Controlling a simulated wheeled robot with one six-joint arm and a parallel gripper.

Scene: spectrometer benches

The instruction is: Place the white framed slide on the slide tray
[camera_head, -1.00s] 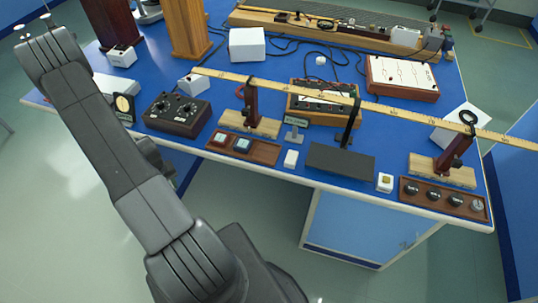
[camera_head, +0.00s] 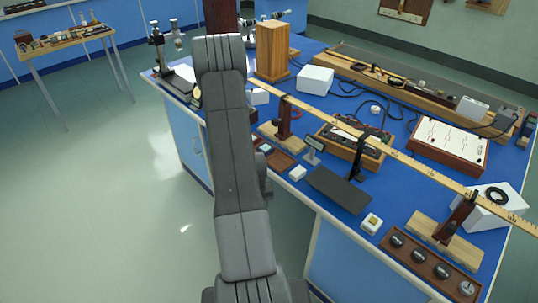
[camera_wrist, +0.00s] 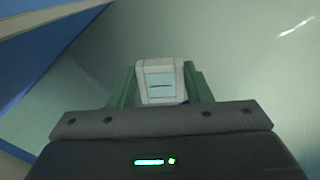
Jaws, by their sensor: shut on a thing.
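My gripper (camera_wrist: 160,88) shows in the wrist view, its green fingers shut on the white framed slide (camera_wrist: 160,66). The slide has a pale blue pane with a dark line across it, and it is held over grey floor. In the head view my arm hides the gripper and the held slide. A brown wooden tray (camera_head: 284,162), likely the slide tray, lies near the bench's front edge, right beside my arm. Its left part is hidden by the arm, and a small framed piece (camera_head: 266,148) shows on it.
The blue bench (camera_head: 322,184) is crowded. A long wooden ruler (camera_head: 402,157) spans above it on stands. A white block (camera_head: 297,173), a dark plate (camera_head: 338,189) and a tray of dark knobs (camera_head: 431,267) lie along the front. The floor at left is open.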

